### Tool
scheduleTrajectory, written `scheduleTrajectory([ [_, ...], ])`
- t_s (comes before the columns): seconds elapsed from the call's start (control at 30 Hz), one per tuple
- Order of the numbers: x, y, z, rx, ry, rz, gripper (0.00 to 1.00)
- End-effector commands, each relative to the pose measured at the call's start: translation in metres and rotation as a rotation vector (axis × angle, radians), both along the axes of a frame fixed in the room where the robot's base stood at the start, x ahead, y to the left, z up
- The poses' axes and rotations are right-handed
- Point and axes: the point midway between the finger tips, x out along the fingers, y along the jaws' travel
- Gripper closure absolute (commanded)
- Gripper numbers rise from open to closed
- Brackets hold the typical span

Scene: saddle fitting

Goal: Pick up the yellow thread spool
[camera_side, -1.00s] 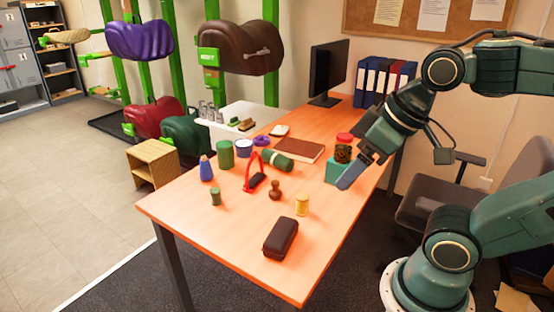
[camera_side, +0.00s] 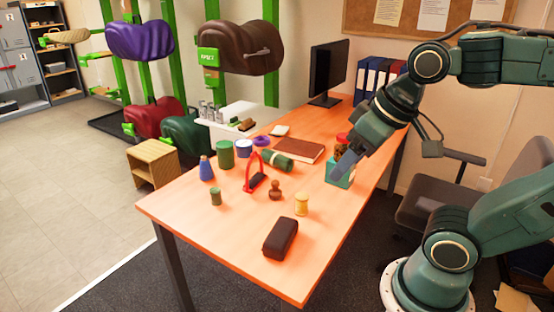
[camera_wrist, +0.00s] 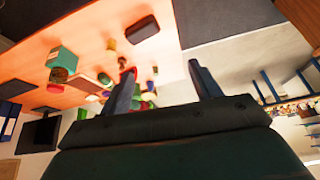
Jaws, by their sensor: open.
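The yellow thread spool (camera_side: 301,204) stands upright on the orange wooden table, behind the dark brown case and right of the brown stamp. In the wrist view a small yellow shape, which looks like this spool (camera_wrist: 111,44), lies beyond and left of my fingers. My gripper (camera_side: 342,168) hangs above the right part of the table, in front of the teal box and well apart from the spool. In the wrist view my gripper (camera_wrist: 163,86) has its two fingers spread with nothing between them.
The dark case (camera_side: 281,238) lies in front of the spool, and the brown stamp (camera_side: 275,190) stands to its left. A red-handled tool (camera_side: 249,176), green roll (camera_side: 277,160) and brown book (camera_side: 299,150) lie farther back. The teal box (camera_side: 331,169) is partly hidden by my gripper.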

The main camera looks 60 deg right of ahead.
Motion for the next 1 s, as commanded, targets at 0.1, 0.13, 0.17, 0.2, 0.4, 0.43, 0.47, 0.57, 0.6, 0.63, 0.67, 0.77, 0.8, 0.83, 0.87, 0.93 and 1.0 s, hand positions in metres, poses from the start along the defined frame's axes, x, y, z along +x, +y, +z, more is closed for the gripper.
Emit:
scheduleTrajectory([
  [0.1, 0.016, -0.007, 0.002, 0.029, 0.027, -0.088, 0.37],
  [0.13, 0.021, -0.008, 0.003, 0.038, 0.033, -0.113, 0.37],
  [0.17, 0.025, -0.011, 0.003, 0.047, 0.041, -0.141, 0.37],
  [0.2, 0.032, -0.014, 0.003, 0.059, 0.050, -0.178, 0.37],
  [0.4, 0.066, -0.032, 0.001, 0.122, 0.097, -0.373, 0.37],
  [0.43, 0.072, -0.035, 0.000, 0.131, 0.103, -0.403, 0.37],
  [0.47, 0.077, -0.039, -0.002, 0.140, 0.110, -0.433, 0.37],
  [0.57, 0.094, -0.050, -0.006, 0.168, 0.131, -0.532, 0.37],
  [0.6, 0.100, -0.055, -0.009, 0.180, 0.140, -0.573, 0.37],
  [0.63, 0.105, -0.059, -0.011, 0.188, 0.146, -0.601, 0.37],
  [0.67, 0.110, -0.063, -0.013, 0.196, 0.153, -0.631, 0.37],
  [0.77, 0.126, -0.076, -0.021, 0.223, 0.172, -0.732, 0.37],
  [0.8, 0.132, -0.082, -0.025, 0.234, 0.180, -0.772, 0.37],
  [0.83, 0.136, -0.086, -0.028, 0.240, 0.186, -0.802, 0.37],
  [0.87, 0.141, -0.090, -0.031, 0.249, 0.191, -0.833, 0.37],
  [0.93, 0.151, -0.101, -0.039, 0.266, 0.204, -0.904, 0.37],
  [1.0, 0.161, -0.112, -0.048, 0.283, 0.217, -0.973, 0.37],
])
